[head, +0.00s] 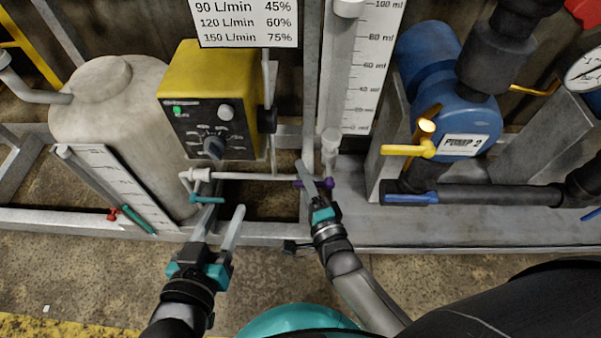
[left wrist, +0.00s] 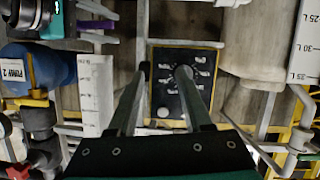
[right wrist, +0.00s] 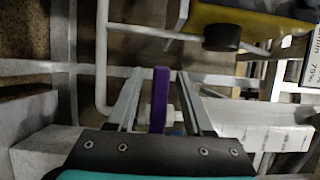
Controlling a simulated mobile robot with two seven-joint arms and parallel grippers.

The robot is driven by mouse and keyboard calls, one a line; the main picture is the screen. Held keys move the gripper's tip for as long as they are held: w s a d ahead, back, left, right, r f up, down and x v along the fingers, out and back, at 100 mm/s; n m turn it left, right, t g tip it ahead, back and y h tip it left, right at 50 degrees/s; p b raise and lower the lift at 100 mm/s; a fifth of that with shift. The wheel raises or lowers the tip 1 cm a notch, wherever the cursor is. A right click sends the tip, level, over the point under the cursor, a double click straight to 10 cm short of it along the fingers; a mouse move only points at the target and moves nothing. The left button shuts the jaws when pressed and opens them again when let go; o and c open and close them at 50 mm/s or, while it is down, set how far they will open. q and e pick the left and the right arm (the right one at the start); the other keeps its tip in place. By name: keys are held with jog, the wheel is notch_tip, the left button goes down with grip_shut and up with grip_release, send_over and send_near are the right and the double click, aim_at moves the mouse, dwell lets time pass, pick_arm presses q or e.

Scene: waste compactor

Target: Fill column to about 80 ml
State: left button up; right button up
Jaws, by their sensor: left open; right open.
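The clear column (head: 337,75) stands against a white scale (head: 370,70) marked 0 to 100 ml in the head view; I cannot make out a liquid level in it. A purple valve handle (head: 328,183) sits on the pipe at the column's foot. My right gripper (head: 308,172) is open at this handle; in the right wrist view the purple handle (right wrist: 160,100) stands between its fingers (right wrist: 155,75). My left gripper (head: 226,212) is open and empty in front of the yellow control box (head: 207,90), below its dial knob (head: 213,147). A teal valve handle (head: 207,200) lies near its left fingertip.
A blue pump (head: 455,115) labelled PUMP 2 with a yellow handle (head: 405,150) and a blue-handled valve (head: 411,198) stands to the right. A pale tank (head: 115,125) and a slanted scale (head: 115,180) are at left. A metal frame rail (head: 450,238) runs along the front.

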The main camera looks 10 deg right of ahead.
jog(key=shift+w+a, duration=0.1)
jog(key=shift+w, duration=0.65)
jog(key=shift+c, duration=0.3)
grip_shut()
dwell(0.8)
